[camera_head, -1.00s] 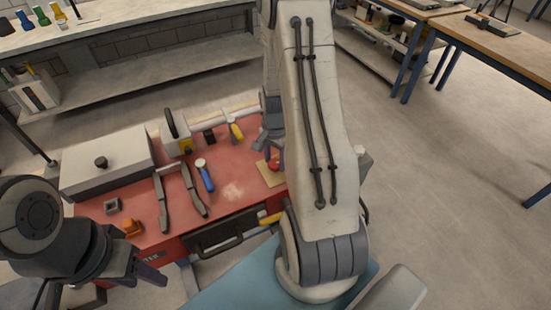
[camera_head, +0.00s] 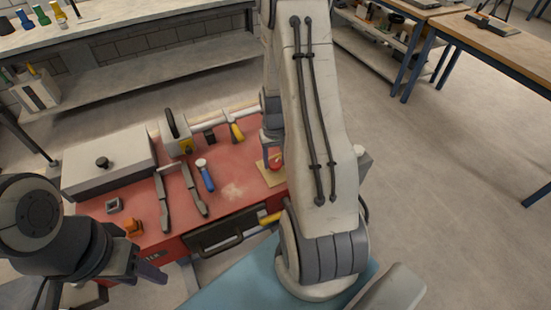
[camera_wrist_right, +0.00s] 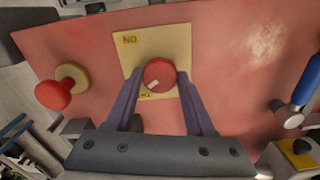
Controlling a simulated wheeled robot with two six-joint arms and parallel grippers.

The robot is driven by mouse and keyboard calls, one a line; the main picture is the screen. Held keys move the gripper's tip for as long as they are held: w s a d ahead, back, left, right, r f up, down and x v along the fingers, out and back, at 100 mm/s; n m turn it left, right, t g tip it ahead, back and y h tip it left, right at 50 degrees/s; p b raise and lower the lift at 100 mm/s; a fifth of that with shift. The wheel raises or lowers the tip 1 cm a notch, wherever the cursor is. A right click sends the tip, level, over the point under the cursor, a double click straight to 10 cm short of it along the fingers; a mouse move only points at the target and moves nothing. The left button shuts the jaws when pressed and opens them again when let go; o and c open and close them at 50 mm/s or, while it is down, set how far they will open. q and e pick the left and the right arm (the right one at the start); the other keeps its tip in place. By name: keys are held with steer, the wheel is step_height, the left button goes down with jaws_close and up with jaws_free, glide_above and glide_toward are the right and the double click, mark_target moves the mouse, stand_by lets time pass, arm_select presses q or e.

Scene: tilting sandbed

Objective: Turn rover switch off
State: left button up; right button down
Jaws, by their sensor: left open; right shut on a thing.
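The white mark points to the lower left there, toward a second label at the near edge, partly hidden. My right gripper (camera_wrist_right: 160,88) is shut on the knob, one finger on each side. In the head view the plate (camera_head: 268,178) lies at the right end of the red bench, with the knob partly hidden by my right arm. My left gripper (camera_head: 145,275) is open and empty, left of the bench's front edge.
A second red knob (camera_wrist_right: 52,95) on a round base stands beside the plate.

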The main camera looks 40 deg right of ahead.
mark_target(275, 163)
steer(key=shift+n, duration=1.1)
steer(key=shift+c, duration=1.3)
jaws_free()
steer(key=shift+r, duration=0.15)
step_height(275, 163, up, 10)
steer(key=shift+r+b, duration=0.15)
steer(key=shift+b, duration=0.25)
